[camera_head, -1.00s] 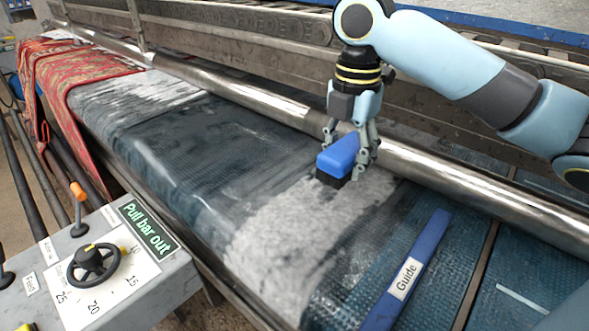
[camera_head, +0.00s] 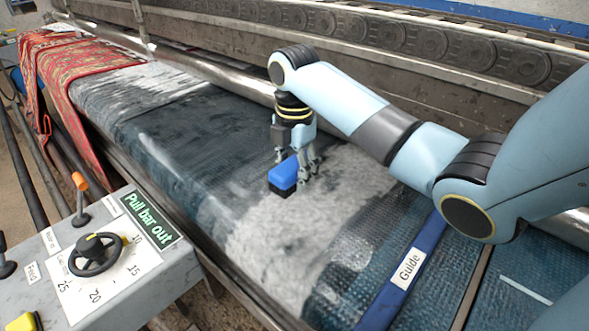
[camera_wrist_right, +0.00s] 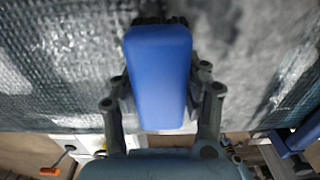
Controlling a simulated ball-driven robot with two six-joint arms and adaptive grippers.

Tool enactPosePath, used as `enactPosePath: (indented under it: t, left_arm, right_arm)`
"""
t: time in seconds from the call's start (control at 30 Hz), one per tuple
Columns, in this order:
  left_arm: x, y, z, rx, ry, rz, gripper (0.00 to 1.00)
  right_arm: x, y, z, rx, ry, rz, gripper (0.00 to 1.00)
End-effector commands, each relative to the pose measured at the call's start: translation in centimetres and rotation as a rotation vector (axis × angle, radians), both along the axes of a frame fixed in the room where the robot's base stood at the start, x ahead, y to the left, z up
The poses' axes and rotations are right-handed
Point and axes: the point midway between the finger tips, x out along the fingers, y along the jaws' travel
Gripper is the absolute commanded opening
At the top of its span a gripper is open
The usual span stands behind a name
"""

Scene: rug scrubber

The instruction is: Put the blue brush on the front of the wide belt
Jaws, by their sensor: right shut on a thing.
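The blue brush (camera_head: 284,175) has a blue body and dark bristles facing down. My right gripper (camera_head: 298,172) is shut on it, low over the wide belt (camera_head: 170,140). I cannot tell whether the bristles touch the belt. In the right wrist view the blue brush (camera_wrist_right: 160,75) sits between the two fingers of my right gripper (camera_wrist_right: 160,100). The belt is dark blue-green and textured, with pale grey worn or soapy patches. My left gripper is not in view.
A blue guide bar (camera_head: 402,275) labelled "Guide" crosses the belt at the right. A control panel (camera_head: 110,260) with a handwheel and an orange-tipped lever stands at the front left. A red patterned rug (camera_head: 70,65) lies at the far left. A metal roller (camera_head: 225,75) runs behind the belt.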

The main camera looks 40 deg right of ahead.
Motion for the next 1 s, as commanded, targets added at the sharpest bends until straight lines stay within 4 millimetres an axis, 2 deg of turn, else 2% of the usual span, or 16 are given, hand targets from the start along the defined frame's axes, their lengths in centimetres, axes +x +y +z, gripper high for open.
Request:
enactPosePath:
  t: [0.27,0.3,0.47,0.8,0.87,1.0]
  left_arm:
    - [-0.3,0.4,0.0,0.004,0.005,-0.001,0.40]
    - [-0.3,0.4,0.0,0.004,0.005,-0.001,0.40]
    - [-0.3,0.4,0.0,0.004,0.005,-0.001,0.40]
    - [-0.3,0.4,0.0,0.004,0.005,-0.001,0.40]
    - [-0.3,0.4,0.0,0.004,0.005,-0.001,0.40]
    - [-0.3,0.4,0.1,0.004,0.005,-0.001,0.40]
  right_arm:
    - [0.0,0.0,-0.1,0.000,-0.001,0.000,0.10]
    - [0.0,0.0,-0.2,0.000,-0.001,0.000,0.47]
    - [0.0,0.0,-0.2,0.000,-0.001,0.000,0.68]
    - [0.0,0.0,0.2,0.000,-0.002,0.000,0.69]
    - [0.1,0.0,0.9,0.000,-0.004,0.000,0.69]
    - [0.1,-0.1,3.5,-0.001,-0.006,0.000,0.69]
